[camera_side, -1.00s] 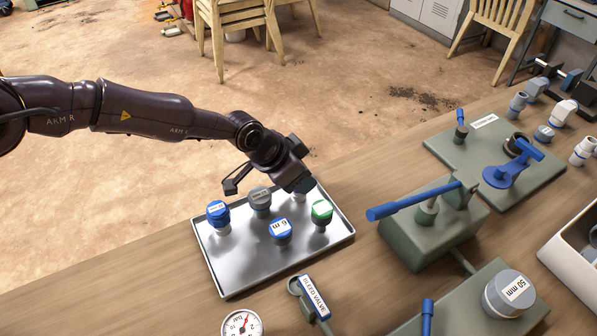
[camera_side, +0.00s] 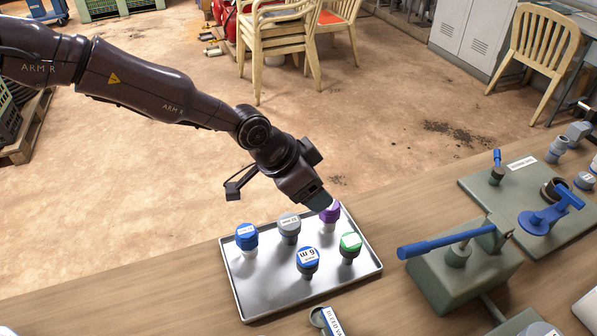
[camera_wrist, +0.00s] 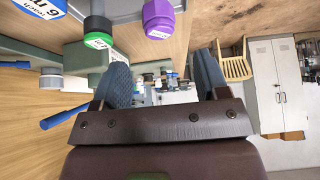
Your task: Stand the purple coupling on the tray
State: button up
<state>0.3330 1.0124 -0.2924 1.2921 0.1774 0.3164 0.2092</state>
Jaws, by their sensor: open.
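The purple coupling (camera_side: 330,213) stands upright at the back right of the metal tray (camera_side: 262,300), its pale lower body partly visible. It also shows at the top of the wrist view (camera_wrist: 158,18), which looks upside down. My gripper (camera_side: 321,201) is just above and behind the purple cap in the side view. In the wrist view my gripper (camera_wrist: 162,66) has its two fingers wide apart with nothing held between them. The purple coupling lies beyond the gap, apart from both fingers.
On the tray also stand a blue-capped coupling (camera_side: 247,237), a grey one (camera_side: 289,224), a blue one marked 6 m (camera_side: 307,259) and a green one (camera_side: 350,244). A green valve block with a blue lever (camera_side: 440,242) is to the right. The tray's front is bare.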

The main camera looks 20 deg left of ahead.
jog(key=shift+v, duration=2.2)
jog(key=s+a+r+n+t+y, duration=0.15)
jog(key=s+a+r, duration=0.25)
jog(key=a+r, duration=0.5)
jog(key=s+a+r+n+y, duration=0.2)
jog(key=s+a+r, duration=0.3)
jog(key=a+r, duration=0.3)
jog(key=s+a+r+n, duration=0.1)
jog(key=s+a+n, duration=0.1)
jog(key=s+a, duration=0.4)
jog(key=s+a+r+n+y, duration=0.1)
jog(key=s+a, duration=0.5)
jog(key=s, duration=0.9)
jog(key=shift+a+r+n, duration=0.35)
jog(key=shift+r+n, duration=0.2)
jog(key=shift+n, duration=0.7)
